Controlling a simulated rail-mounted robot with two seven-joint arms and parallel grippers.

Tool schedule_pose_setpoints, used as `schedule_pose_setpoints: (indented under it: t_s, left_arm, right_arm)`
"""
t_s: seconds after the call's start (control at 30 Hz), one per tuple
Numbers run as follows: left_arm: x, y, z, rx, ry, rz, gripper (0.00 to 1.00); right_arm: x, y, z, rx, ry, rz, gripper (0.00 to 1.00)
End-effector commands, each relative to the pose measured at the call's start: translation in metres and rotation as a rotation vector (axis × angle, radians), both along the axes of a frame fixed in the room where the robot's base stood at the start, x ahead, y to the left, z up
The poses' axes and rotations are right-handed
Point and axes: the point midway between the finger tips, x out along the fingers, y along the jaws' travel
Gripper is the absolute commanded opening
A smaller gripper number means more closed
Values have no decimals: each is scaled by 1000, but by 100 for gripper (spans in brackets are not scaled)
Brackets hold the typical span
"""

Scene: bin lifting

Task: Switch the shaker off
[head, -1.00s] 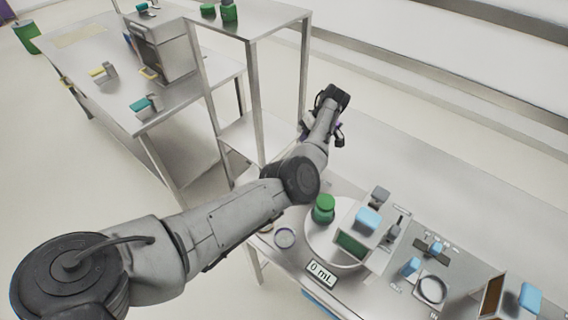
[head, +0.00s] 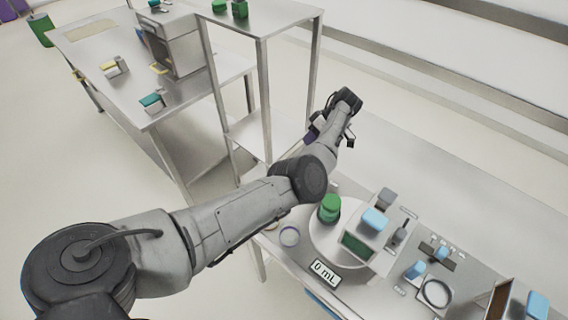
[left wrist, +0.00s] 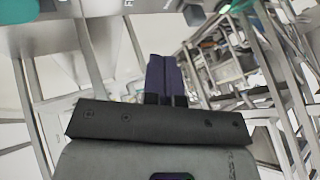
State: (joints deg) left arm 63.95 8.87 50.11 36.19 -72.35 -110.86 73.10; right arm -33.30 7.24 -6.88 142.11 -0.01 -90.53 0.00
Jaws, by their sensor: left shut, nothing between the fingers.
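I cannot tell for sure which device is the shaker. On the near bench, a device with a round pale platform (head: 322,250) carries a green-capped bottle (head: 329,207). Beside it stands a box with a green screen and a blue top (head: 375,219). A sign in front reads "0 mL" (head: 325,272). My left gripper (head: 311,136) is up beyond the bench's back left, apart from these devices. Its purple fingers (left wrist: 165,78) are together and empty in the left wrist view. My right gripper is out of view.
A metal shelf rack (head: 262,85) stands close behind my left arm, with green bottles on top. A side table (head: 95,65) at the back left holds a machine and small switch-like items. More devices, including a round ring (head: 436,292), are on the bench's right.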

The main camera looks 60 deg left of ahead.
Motion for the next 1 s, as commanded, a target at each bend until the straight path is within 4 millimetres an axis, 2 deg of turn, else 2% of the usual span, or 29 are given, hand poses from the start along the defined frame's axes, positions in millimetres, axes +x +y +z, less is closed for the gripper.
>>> schedule_pose_setpoints:
  t_s: [0.23, 0.6, 1.0]
  left_arm:
    - [-15, 5, -20, -1, 3, 0, 0]
    - [-57, 21, -80, -1, 3, 0, 0]
    - [-88, 11, -79, -1, 1, 0, 0]
  right_arm:
    - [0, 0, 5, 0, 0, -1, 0]
    - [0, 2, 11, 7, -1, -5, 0]
    - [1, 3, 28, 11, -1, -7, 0]
